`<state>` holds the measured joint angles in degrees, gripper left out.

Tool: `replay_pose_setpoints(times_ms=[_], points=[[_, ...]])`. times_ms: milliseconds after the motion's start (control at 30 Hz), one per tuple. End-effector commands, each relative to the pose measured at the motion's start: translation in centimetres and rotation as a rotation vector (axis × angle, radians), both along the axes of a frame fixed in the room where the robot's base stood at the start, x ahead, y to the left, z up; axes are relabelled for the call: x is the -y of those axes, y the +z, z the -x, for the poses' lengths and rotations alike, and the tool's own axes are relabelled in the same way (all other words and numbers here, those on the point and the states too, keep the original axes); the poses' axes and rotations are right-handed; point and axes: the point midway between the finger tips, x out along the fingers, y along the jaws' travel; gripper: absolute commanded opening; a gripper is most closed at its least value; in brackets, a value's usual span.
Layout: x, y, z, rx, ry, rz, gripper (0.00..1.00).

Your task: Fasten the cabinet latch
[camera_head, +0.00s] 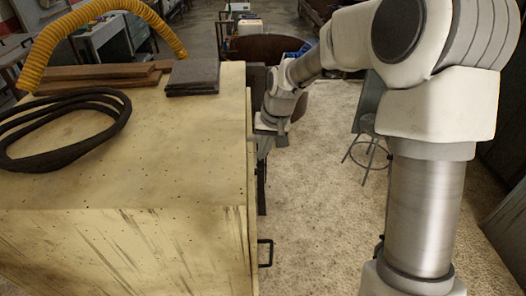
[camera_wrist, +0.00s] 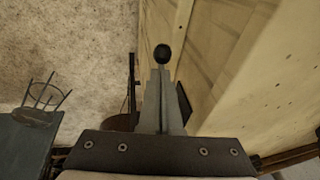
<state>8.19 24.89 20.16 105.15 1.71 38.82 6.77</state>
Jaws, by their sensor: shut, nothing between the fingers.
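The wooden cabinet (camera_head: 130,195) fills the left of the head view, and its pale side (camera_wrist: 235,75) takes up the right of the wrist view. A round black knob (camera_wrist: 162,53), seemingly part of the latch, shows right at my fingertips in the wrist view; I cannot tell if they touch it. The rest of the latch is hidden or unclear. My gripper (camera_wrist: 160,72) is shut and empty, alongside the cabinet's right face. In the head view my gripper (camera_head: 273,138) is beside that face's upper edge. A black bar handle (camera_head: 265,253) sits lower on the cabinet.
A black hose coil (camera_head: 65,130), brown boards (camera_head: 90,76) and dark flat plates (camera_head: 193,78) lie on the cabinet top, with a yellow hose (camera_head: 110,8) behind. A stool (camera_head: 368,150) stands right of the cabinet. The floor (camera_head: 320,220) between cabinet and my arm is clear.

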Motion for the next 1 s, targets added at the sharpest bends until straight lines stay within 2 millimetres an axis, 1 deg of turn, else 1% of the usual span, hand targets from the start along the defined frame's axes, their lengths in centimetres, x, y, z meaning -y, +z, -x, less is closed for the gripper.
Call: replay_pose_setpoints(times_ms=[33,500,1000], points=[[0.0,-0.6,0.1,0.014,0.000,0.001,0.00],[0.1,-3.0,0.4,0.253,-0.001,0.001,0.00],[0.1,-5.2,0.1,0.526,-0.002,-0.002,0.00]])
